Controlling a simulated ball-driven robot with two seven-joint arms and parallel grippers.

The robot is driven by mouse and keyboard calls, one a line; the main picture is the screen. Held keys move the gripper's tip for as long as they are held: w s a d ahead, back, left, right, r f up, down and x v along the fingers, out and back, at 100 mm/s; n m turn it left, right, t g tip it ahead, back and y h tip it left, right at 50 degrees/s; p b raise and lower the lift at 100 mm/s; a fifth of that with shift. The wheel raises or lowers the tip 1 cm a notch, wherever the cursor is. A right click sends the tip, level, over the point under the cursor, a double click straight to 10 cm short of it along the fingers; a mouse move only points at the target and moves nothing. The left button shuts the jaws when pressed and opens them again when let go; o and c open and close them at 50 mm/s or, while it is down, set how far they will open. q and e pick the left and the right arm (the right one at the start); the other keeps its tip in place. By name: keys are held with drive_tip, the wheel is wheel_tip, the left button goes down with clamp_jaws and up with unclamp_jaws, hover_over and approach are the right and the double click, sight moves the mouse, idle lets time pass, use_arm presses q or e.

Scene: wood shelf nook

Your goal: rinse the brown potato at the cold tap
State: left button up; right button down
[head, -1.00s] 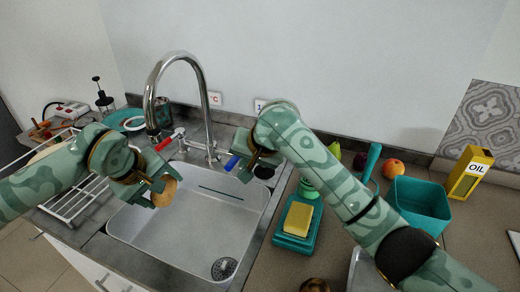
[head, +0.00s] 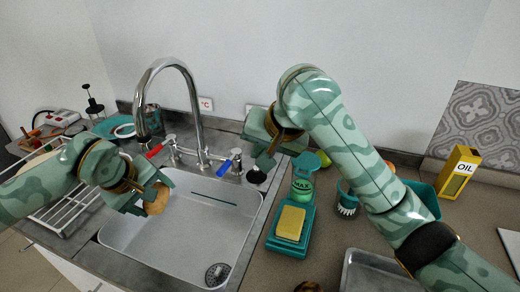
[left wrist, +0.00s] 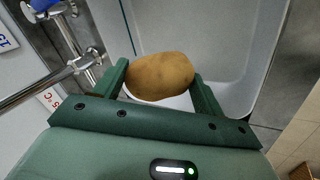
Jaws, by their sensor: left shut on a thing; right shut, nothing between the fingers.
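The brown potato (head: 158,199) is held in my left gripper (head: 152,196) over the left part of the sink basin (head: 215,215). In the left wrist view the potato (left wrist: 160,75) sits crosswise between the two fingers. The tall curved tap (head: 200,130) stands behind the basin. Its spout end (head: 143,136) is above and behind the potato, and I see no water. The tap has a red lever (head: 155,151) on the left and a blue lever (head: 224,168) on the right. My right gripper (head: 266,162) is shut and empty, to the right of the blue lever and apart from it.
Right of the sink are a yellow sponge (head: 291,222) on a teal tray, a green bottle (head: 303,185) and a brush (head: 347,200). A yellow oil box (head: 459,172) stands further right. A wire rack (head: 70,212) is at the left. The basin's middle is clear.

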use_arm(q)
drive_tip(key=shift+s+a+r+p, duration=0.15)
drive_tip(key=shift+s+p, duration=0.15)
drive_tip(key=shift+s, duration=0.35)
drive_tip(key=shift+s+a+r+p, duration=0.1)
drive_tip(key=shift+s+p, duration=0.15)
drive_tip(key=shift+s, duration=0.35)
drive_tip(key=shift+s+a+f+p, duration=0.1)
drive_tip(key=shift+s+a+p, duration=0.15)
drive_tip(key=shift+s, duration=0.6)
drive_tip(key=shift+s+a+f+p, duration=0.1)
drive_tip(key=shift+s+p, duration=0.1)
drive_tip(key=shift+s, duration=0.65)
drive_tip(key=shift+s+a+p, duration=0.2)
drive_tip(key=shift+s+p, duration=0.05)
drive_tip(key=shift+s, duration=0.6)
use_arm(e)
drive_tip(key=shift+s+r, duration=0.15)
drive_tip(key=shift+r, duration=0.8)
drive_tip(key=shift+s+r, duration=0.1)
drive_tip(key=shift+r, duration=0.8)
use_arm(q)
drive_tip(key=shift+r, duration=0.1)
